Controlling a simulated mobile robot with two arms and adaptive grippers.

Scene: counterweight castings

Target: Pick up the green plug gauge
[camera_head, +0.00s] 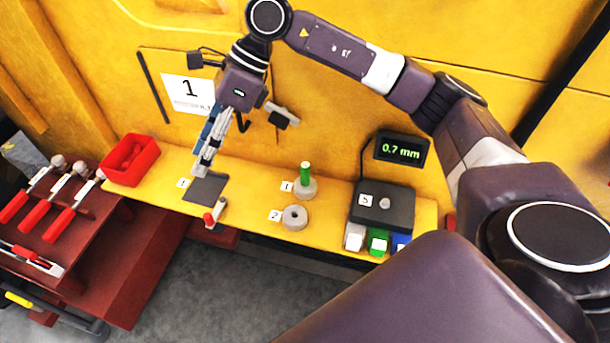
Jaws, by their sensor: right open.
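The green plug gauge (305,172) stands upright at a grey round base or ring (308,189) beside the label "1" on the yellow shelf. I cannot tell whether it sits inside the ring or behind it. My right gripper (204,166) points down above the dark square pad (206,187), well to the left of the gauge. It is open, with nothing visible between its fingers, which look narrow and overlapping from here. My left gripper is not in view.
A grey ring (295,216) lies by label "2". A dark box (385,207) and a "0.7 mm" display (402,149) stand right of the gauge. A red bin (131,160) stands at left. A red-handled clamp (215,212) is at the pad's front edge.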

